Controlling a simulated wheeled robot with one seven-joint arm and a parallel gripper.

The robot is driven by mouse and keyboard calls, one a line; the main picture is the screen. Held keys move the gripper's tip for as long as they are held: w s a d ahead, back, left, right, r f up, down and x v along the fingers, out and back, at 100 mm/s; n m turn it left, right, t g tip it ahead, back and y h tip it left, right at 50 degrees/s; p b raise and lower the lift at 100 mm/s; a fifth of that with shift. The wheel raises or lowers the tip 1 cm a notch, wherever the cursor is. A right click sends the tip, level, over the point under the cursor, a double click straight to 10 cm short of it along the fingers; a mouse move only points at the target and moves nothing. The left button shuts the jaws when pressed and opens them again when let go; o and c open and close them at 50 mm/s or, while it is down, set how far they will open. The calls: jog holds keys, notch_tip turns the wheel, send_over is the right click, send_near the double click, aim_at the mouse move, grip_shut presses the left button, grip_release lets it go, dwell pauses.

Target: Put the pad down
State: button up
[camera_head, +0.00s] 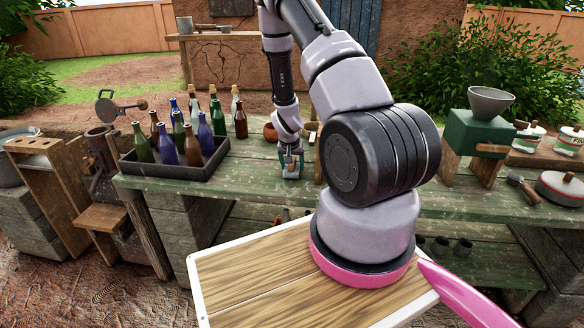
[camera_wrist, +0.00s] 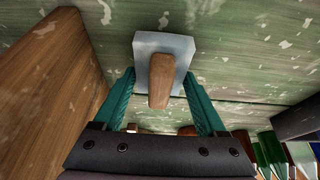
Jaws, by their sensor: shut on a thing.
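The pad (camera_wrist: 143,50) is a pale grey square block with a brown wooden handle, seen in the wrist view in front of the green weathered bench. My gripper (camera_wrist: 158,84) has teal fingers, one on each side of the pad and its handle, and is shut on it. In the head view my gripper (camera_head: 291,165) is low over the green bench (camera_head: 250,180), right of the bottle tray, and the pad is too small to make out clearly. I cannot tell whether the pad touches the bench.
A dark tray (camera_head: 172,170) of several bottles stands left of my gripper. A wooden board (camera_wrist: 45,75) rises close by in the wrist view. An orange pot (camera_head: 270,132) is just behind my gripper. A green grinder (camera_head: 478,135) and tins stand at the right.

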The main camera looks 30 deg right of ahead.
jog(key=shift+f, duration=0.4)
jog(key=shift+f, duration=0.2)
jog(key=o, duration=1.4)
jog(key=shift+r, duration=0.1)
